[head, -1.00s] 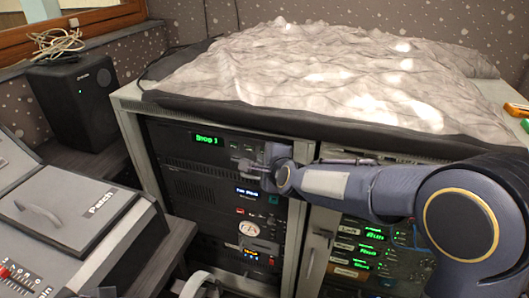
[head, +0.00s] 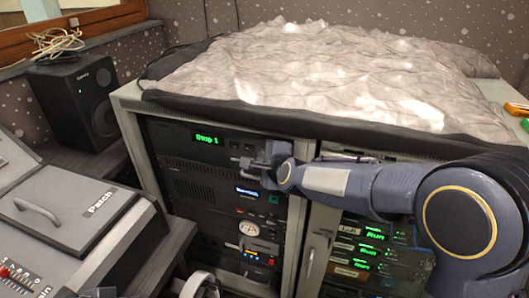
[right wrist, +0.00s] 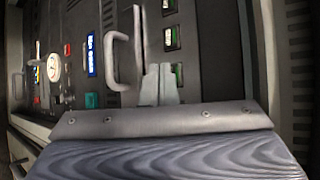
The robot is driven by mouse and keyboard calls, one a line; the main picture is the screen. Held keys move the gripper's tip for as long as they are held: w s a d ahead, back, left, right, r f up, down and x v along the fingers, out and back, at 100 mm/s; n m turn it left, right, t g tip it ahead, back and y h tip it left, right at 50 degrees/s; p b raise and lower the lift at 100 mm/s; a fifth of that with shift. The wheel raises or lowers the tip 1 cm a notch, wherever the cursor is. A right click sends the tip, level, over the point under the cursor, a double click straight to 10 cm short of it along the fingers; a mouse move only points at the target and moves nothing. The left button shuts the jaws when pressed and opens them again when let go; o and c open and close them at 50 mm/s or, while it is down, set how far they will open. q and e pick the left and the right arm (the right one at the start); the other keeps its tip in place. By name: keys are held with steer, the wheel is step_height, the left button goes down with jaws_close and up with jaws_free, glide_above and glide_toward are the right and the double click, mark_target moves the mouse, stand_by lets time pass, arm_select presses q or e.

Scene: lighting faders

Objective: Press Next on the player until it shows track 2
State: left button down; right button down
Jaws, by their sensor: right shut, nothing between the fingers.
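The player (head: 180,141) is the top black unit in the rack, and its green display (head: 208,140) reads "Stop 1". Small dark buttons (head: 242,147) sit to the right of the display; their labels are too small to read. My right gripper (head: 246,164) is shut and empty, with its fingertips at the right part of the player's front, just below those buttons. I cannot tell whether the tips touch the panel. The gripper hides the player's right end. In the right wrist view the shut fingers (right wrist: 160,84) point at the rack front. My left gripper is not in view.
Below the player are more rack units, one with a blue display (head: 247,191). A metal handle (right wrist: 124,48) stands out near the fingers in the right wrist view. A second rack bay with green displays (head: 374,237) lies to the right. A crumpled cover (head: 300,75) lies on top.

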steer(key=shift+w+d, duration=0.3)
steer(key=shift+w, duration=0.25)
stand_by(0.9)
steer(key=shift+s, duration=0.15)
steer(key=shift+s+a, duration=0.15)
steer(key=shift+s, duration=0.45)
steer(key=shift+s+a+p, duration=0.3)
steer(key=shift+s, duration=0.5)
steer(key=shift+s+a+p, duration=0.35)
steer(key=shift+s, duration=0.45)
steer(key=shift+s+a+p, duration=0.3)
steer(key=shift+s, duration=0.5)
